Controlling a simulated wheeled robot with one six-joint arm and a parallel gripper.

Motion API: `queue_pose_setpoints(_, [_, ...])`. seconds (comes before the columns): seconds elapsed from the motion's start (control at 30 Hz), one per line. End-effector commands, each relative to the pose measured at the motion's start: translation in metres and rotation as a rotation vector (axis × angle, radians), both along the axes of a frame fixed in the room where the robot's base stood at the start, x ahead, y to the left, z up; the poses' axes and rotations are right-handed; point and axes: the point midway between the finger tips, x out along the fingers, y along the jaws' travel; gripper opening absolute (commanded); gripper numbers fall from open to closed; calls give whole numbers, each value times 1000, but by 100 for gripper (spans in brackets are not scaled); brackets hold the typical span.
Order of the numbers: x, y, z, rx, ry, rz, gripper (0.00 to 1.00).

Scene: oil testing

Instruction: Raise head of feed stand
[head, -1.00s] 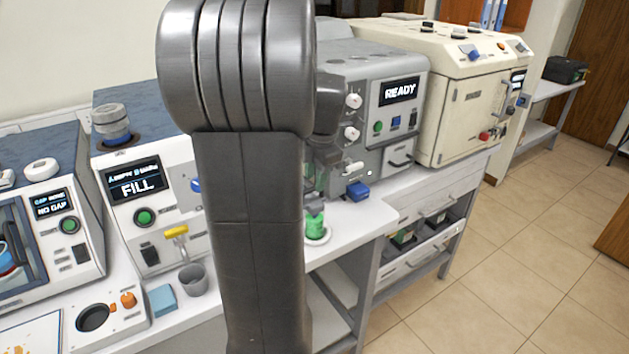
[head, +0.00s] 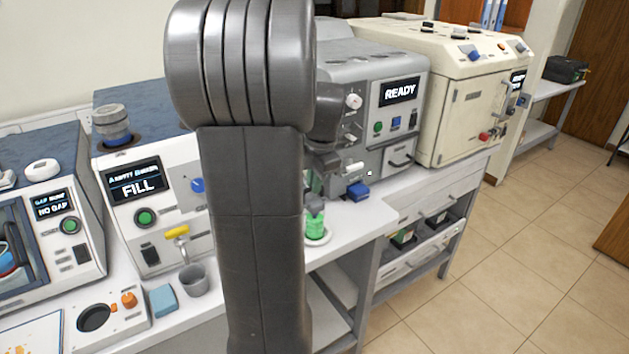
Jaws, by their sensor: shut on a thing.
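My gripper (head: 325,163) shows only in part, just right of my arm and in front of the grey machine with the READY screen (head: 385,95). It is shut on a part that my arm and wrist mostly hide, seemingly the head of the feed stand. Below it a green bottle (head: 317,226) with a grey top stands on a small white dish (head: 318,241) near the bench edge. A bit of green also shows behind the gripper. The rest of the stand is hidden behind my arm.
A blue block (head: 358,191) lies right of the gripper. The cream cabinet (head: 470,110) stands further right. Left of my arm are the FILL machine (head: 135,180), a yellow-handled tap (head: 177,232), a grey cup (head: 194,280) and a light blue block (head: 163,301). The tiled floor at right is clear.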

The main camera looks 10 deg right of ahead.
Motion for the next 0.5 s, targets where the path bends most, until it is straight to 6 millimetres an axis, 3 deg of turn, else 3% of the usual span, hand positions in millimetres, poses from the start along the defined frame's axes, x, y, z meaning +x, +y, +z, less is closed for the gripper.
queue_pose_setpoints(0.3, [1,0,71,-1,-6,-1,0])
queue_pose_setpoints(0.5, [1,0,104,-1,-4,0,0])
